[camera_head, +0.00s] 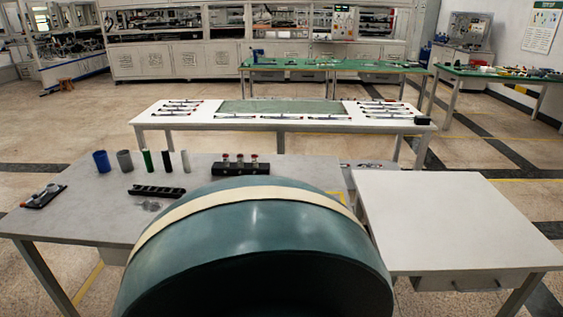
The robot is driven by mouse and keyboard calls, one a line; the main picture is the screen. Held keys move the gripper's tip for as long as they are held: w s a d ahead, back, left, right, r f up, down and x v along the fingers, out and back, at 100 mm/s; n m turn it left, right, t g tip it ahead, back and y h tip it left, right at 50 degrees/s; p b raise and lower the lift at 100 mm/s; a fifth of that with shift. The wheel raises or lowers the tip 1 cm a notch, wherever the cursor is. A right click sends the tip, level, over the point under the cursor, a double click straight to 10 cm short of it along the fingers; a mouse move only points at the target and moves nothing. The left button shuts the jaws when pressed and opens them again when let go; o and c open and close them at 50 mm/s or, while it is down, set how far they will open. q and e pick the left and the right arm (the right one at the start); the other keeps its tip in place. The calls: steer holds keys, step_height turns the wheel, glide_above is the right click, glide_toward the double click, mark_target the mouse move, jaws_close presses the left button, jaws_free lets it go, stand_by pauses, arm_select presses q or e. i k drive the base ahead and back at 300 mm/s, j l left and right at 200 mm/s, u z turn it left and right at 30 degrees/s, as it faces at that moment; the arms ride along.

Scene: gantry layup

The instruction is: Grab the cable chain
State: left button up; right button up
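A black segmented strip that looks like the cable chain (157,191) lies flat on the grey table (85,210) at the left. It is left of the middle of the view, in front of a row of upright cylinders. Nothing is touching it that I can see. Neither of my grippers is in view.
A bare white table (460,215) stands right. The lower middle is blocked from sight.

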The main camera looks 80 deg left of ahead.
mark_target(156, 191)
steer(key=u, duration=3.5)
steer(key=z, duration=1.15)
steer(key=j+z, duration=1)
steer(key=z, duration=0.15)
steer(key=k+j+z, duration=0.2)
steer(key=j, duration=0.15)
steer(key=j+z, duration=0.2)
steer(key=j, duration=0.15)
steer(key=k+j+z, duration=0.15)
steer(key=j, duration=0.15)
